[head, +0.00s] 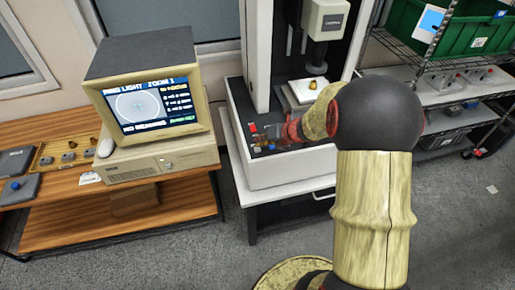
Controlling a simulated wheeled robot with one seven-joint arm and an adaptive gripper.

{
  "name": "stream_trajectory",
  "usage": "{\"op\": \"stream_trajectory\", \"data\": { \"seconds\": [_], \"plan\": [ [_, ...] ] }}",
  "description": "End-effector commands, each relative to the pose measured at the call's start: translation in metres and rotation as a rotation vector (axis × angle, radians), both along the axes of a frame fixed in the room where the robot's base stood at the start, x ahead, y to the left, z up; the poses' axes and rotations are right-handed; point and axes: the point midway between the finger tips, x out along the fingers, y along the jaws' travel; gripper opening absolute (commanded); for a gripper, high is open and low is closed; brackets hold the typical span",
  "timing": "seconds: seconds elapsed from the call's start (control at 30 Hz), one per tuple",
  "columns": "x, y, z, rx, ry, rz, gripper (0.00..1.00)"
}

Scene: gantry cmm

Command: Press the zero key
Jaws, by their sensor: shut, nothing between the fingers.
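The measuring machine (285,170) has a white base with a dark control panel (262,137) at its front left. A red key (253,127) and a blue key (271,147) show on the panel, with other small controls too small to read. I cannot tell which one is the zero key. My gripper (283,134) is shut and empty, reaching from the right over the panel's right part. It hides some of the panel, and I cannot tell whether it touches a key.
A monitor (148,104) on a beige computer (162,166) stands on the wooden bench (180,190) at left, beside a tray of small parts (68,153). The machine's measuring head (325,22) hangs over its stage (308,90). Wire shelves with a green bin (470,35) stand at right.

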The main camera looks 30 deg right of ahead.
Motion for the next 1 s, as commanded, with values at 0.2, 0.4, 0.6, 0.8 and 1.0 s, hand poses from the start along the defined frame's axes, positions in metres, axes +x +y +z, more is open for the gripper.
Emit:
{"op": "stream_trajectory", "data": {
  "seconds": [0.2,0.4,0.6,0.8,1.0],
  "plan": [
    [0.000,0.000,0.005,0.000,0.000,0.000,0.00],
    [0.000,0.000,0.024,0.000,-0.001,-0.001,0.00],
    [0.000,0.000,0.042,0.000,-0.001,-0.001,0.00],
    [0.000,0.000,0.052,0.000,-0.001,-0.001,0.00],
    [0.000,0.000,0.050,0.000,0.000,0.000,0.00]
  ]
}}
